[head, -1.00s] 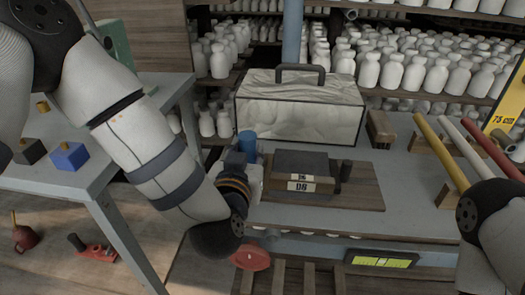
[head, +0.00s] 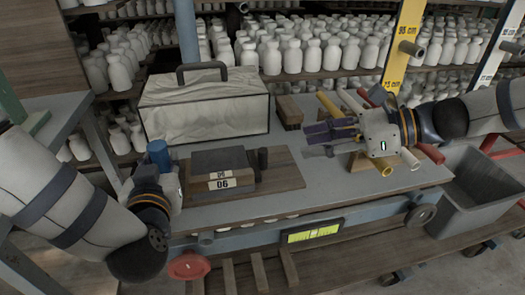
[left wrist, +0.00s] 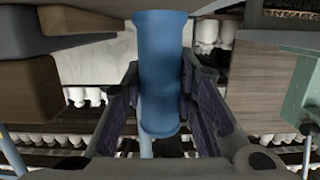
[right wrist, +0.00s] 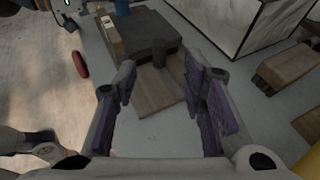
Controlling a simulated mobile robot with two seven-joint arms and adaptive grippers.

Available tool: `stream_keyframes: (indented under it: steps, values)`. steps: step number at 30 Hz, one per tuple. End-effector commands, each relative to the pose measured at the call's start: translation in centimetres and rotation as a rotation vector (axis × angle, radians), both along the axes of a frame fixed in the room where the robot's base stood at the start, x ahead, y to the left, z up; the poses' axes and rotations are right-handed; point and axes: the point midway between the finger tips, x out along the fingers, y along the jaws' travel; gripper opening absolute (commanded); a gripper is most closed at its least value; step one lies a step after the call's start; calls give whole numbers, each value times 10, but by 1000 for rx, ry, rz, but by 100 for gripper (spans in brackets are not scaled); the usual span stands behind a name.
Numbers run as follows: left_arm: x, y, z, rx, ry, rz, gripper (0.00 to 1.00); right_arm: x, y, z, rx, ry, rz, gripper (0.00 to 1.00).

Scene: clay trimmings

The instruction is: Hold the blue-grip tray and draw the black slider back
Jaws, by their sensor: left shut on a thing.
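The tray is a brown wooden board (head: 278,177) on the workbench, with an upright blue grip (head: 158,152) at its left end. My left gripper (left wrist: 160,100) is shut on the blue grip, which stands between its pads in the left wrist view. The black slider (head: 218,160) is a dark block on the board, with a white label reading 06 on its front. A short dark knob (head: 263,157) stands at its right side and also shows in the right wrist view (right wrist: 160,53). My right gripper (head: 312,142) is open and empty, to the right of the board and knob.
A canvas-sided box (head: 205,108) with a handle stands behind the tray. A wooden block (head: 289,112) and yellow, white and red rods lie near my right gripper. A grey bin (head: 470,190) is beyond the bench's right end. Bare bench top lies right of the board.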

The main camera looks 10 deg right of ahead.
Motion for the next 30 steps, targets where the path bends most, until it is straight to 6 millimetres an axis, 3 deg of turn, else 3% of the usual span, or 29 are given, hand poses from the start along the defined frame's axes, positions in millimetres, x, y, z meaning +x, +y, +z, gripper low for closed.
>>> stream_keyframes:
  steps: [13, 18, 25, 26, 30]
  values:
    - [-1, 0, -4, 0, 10, -2, 0, 41, 82, -42, -5, 6, 3, 38]
    - [-1, 0, -5, 0, 11, -2, 0, 48, 94, -48, -6, 4, 1, 38]
    - [-1, 0, -5, 0, 11, -1, 0, 49, 95, -48, -5, 4, 1, 38]
    - [-1, 0, -5, 0, 11, -1, 0, 48, 95, -48, -5, 4, 1, 36]
    - [-1, 0, -5, 0, 12, -1, 0, 48, 95, -48, -5, 4, 1, 4]
